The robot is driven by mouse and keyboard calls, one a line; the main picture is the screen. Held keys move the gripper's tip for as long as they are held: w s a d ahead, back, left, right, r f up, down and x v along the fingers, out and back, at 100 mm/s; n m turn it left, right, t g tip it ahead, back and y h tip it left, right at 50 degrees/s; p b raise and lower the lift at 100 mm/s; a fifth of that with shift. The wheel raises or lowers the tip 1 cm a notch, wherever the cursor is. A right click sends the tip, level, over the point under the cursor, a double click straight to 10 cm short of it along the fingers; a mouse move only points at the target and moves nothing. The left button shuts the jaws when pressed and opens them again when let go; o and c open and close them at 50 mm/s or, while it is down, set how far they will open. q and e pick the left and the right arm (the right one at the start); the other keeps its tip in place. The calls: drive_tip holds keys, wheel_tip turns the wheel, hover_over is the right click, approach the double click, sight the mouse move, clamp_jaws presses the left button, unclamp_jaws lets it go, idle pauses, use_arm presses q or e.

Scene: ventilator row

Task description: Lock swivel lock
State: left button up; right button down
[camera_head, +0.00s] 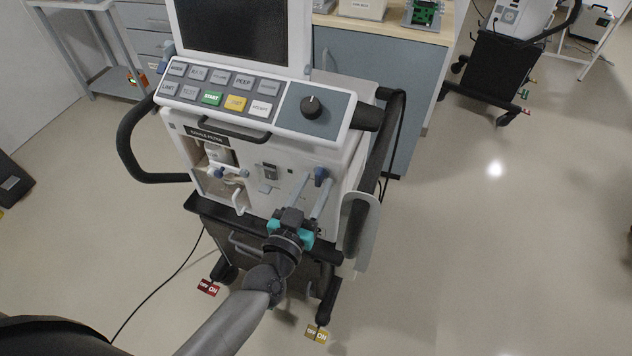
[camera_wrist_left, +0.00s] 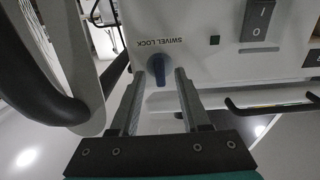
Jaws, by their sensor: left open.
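The swivel lock is a blue knob on the white ventilator front. It shows in the head view (camera_head: 320,176) at the right of the front panel, and in the left wrist view (camera_wrist_left: 159,70) under the printed words SWIVEL LOCK. My left gripper (camera_head: 312,190) points at it from below and in front. In the left wrist view its two grey fingers (camera_wrist_left: 158,95) are apart, with the knob showing in the gap just beyond the tips. I cannot tell whether a finger touches it. My right gripper is not in view.
The ventilator (camera_head: 262,130) has a button panel, a dark dial (camera_head: 311,107) and a black side handle (camera_head: 128,140). A rocker switch (camera_wrist_left: 258,20) sits beside the lock. Caster brake tags, red (camera_head: 208,287) and yellow (camera_head: 316,334), are near the floor.

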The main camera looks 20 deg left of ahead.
use_arm(q)
drive_tip(key=shift+w, duration=0.65)
drive_tip(key=shift+c, duration=0.3)
clamp_jaws()
